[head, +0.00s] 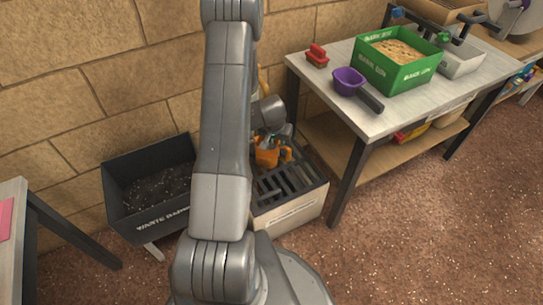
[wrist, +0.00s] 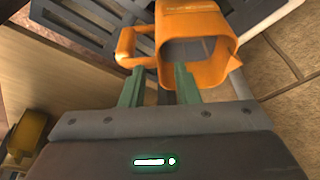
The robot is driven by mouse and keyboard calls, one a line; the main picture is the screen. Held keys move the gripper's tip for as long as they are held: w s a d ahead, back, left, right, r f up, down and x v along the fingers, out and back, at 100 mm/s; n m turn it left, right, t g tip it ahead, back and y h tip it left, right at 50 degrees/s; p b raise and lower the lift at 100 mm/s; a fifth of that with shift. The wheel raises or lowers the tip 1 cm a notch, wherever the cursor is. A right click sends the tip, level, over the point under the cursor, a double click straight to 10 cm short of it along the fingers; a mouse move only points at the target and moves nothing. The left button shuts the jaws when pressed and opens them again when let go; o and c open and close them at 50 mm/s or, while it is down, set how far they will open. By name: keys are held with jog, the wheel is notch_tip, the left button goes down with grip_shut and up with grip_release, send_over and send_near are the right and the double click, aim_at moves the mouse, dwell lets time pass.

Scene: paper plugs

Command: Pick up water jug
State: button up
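The orange water jug (head: 267,157) is on or just above a dark slotted rack, partly hidden behind my arm in the head view. In the wrist view the jug (wrist: 209,22) is at the top centre, its open mouth facing the camera and its handle (wrist: 126,42) at the left. My gripper (wrist: 158,84) has its two green fingers apart, with a gap between them, just below the jug's handle and near wall. I cannot tell whether a fingertip touches the jug. In the head view my gripper (head: 274,137) is small and partly hidden beside the jug.
The slotted rack (head: 290,187) tops a pale box. A black waste bin (head: 150,217) stands to its left. The table (head: 315,88) at the right holds a purple scoop (head: 348,81), a green bin (head: 398,82) and a red tool (head: 317,54). Open floor lies at front right.

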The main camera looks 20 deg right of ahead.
jog(key=b, duration=0.2)
send_over(278, 160)
notch_tip(278, 160, down, 5)
jog(key=shift+w+f, duration=0.15)
grip_shut()
